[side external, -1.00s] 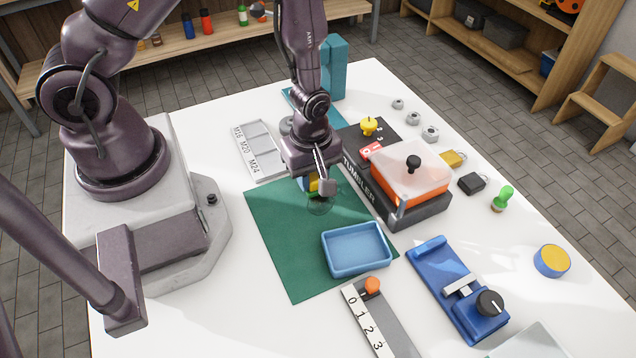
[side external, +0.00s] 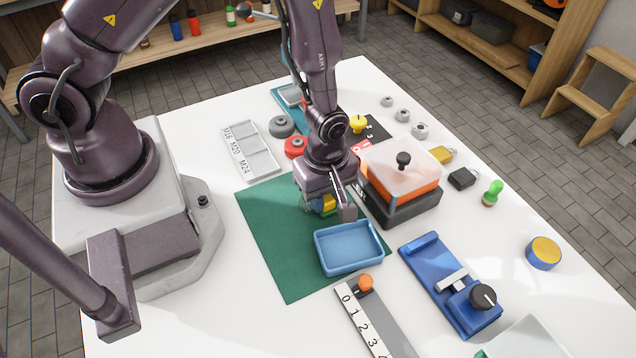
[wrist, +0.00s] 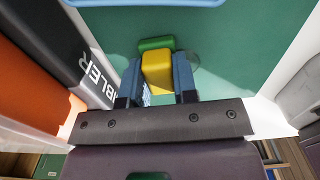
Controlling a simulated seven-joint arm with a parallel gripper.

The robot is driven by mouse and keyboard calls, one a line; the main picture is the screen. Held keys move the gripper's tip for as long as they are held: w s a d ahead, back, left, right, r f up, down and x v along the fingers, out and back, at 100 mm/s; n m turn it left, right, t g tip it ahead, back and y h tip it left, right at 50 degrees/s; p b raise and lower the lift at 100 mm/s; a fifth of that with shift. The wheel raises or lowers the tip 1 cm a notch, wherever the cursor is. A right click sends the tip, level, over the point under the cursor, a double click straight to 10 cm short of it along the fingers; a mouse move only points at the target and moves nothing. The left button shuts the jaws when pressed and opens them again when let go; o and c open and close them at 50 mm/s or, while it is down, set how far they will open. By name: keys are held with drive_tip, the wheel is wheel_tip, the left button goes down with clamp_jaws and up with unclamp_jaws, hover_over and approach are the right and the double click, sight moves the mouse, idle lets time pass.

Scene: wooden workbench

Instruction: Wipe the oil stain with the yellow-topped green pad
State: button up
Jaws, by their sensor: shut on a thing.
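The pad, with a yellow block top (wrist: 157,71) and a green base (wrist: 156,43), is held between the two blue fingers of my gripper (wrist: 158,80). In the side external view my gripper (side external: 326,203) is low over the green mat (side external: 285,265), just behind the blue tray. The pad is partly hidden there by the fingers. A faint, darker round patch, the oil stain (wrist: 202,60), shows on the mat beside the pad in the wrist view. The pad appears to overlap its edge; whether it touches the mat is hard to tell.
The blue tray (side external: 348,262) stands close in front of my gripper. The black and orange tumbler box (side external: 400,180) is close on the right. A red round part (side external: 295,147) and a labelled grey tray (side external: 250,150) lie behind. The mat's left front is clear.

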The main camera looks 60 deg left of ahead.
drive_tip(key=shift+d, duration=0.55)
drive_tip(key=shift+a, duration=3.85)
drive_tip(key=shift+a+r, duration=0.1)
drive_tip(key=shift+a, duration=0.1)
wheel_tip(320, 180, up, 8)
